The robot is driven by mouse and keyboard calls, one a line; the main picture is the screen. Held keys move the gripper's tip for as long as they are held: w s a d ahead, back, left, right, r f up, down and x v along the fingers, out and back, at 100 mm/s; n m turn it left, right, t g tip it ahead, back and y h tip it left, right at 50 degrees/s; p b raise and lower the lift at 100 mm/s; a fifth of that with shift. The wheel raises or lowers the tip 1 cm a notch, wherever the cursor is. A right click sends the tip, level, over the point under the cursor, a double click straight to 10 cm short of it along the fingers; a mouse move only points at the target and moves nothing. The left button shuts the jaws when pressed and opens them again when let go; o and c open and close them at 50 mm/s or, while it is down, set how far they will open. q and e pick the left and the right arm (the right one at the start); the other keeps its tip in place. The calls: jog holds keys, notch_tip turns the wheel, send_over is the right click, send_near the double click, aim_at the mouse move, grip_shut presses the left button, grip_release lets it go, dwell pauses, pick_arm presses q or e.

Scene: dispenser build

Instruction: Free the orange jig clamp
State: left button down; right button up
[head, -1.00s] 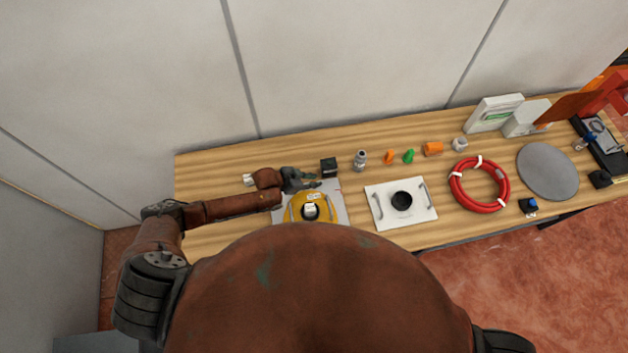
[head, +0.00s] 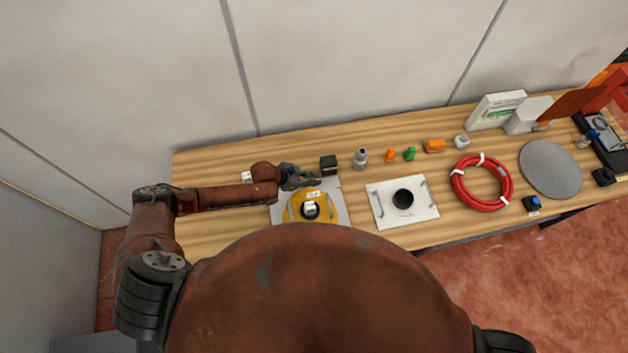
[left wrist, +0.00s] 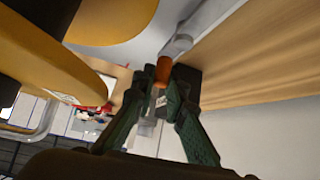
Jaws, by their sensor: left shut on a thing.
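The jig clamp shows in the left wrist view as a grey metal bar with an orange grip (left wrist: 163,69) at its end. My left gripper (left wrist: 158,93) is shut on that orange grip, with one dark green finger on each side. In the head view my left gripper (head: 312,181) is at the back edge of the jig plate (head: 338,211), just behind the yellow rounded body (head: 293,207). The clamp is hidden there by the gripper or too small to tell. My right gripper is not in view.
A black block (head: 328,165) stands close to the right of the left gripper. A white plate with handles (head: 381,206), a red hose coil (head: 457,187) and a grey disc (head: 566,177) lie further right. The wall (head: 340,70) rises behind the bench.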

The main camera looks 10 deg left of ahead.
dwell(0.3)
pick_arm(q)
jog(key=c, duration=2.2)
grip_release()
jog(key=shift+a, duration=0.1)
jog(key=v, duration=1.2)
